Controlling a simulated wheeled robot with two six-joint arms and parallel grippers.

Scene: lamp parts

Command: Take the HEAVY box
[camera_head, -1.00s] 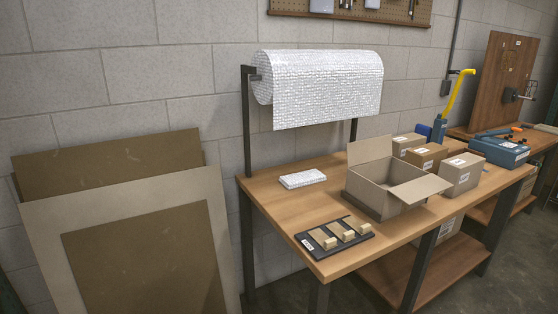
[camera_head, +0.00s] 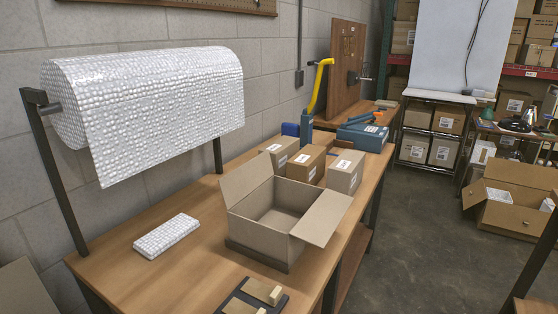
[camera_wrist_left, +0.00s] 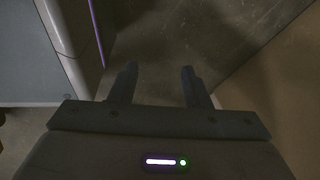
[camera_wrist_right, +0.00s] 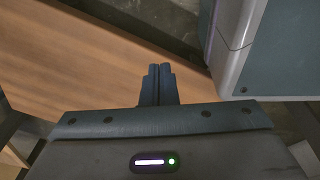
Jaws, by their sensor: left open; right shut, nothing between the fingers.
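Three small closed cardboard boxes with white labels stand in a group on the wooden workbench: a left one (camera_head: 279,146), a browner middle one (camera_head: 303,166) and a paler right one (camera_head: 341,180). Their labels are too small to read, so I cannot tell which is the HEAVY box. My left gripper (camera_wrist_left: 158,78) is open and empty above the floor in the left wrist view. My right gripper (camera_wrist_right: 159,72) is shut and empty, with the wooden bench top behind it in the right wrist view. Neither gripper shows in the head view.
An open carton (camera_head: 262,235) stands in front of the boxes. A bubble-wrap roll (camera_head: 150,100) hangs over the bench (camera_head: 185,265), with a white wrapped pad (camera_head: 166,236) below. A blue case (camera_head: 362,137) and yellow-handled tool (camera_head: 318,85) are beyond.

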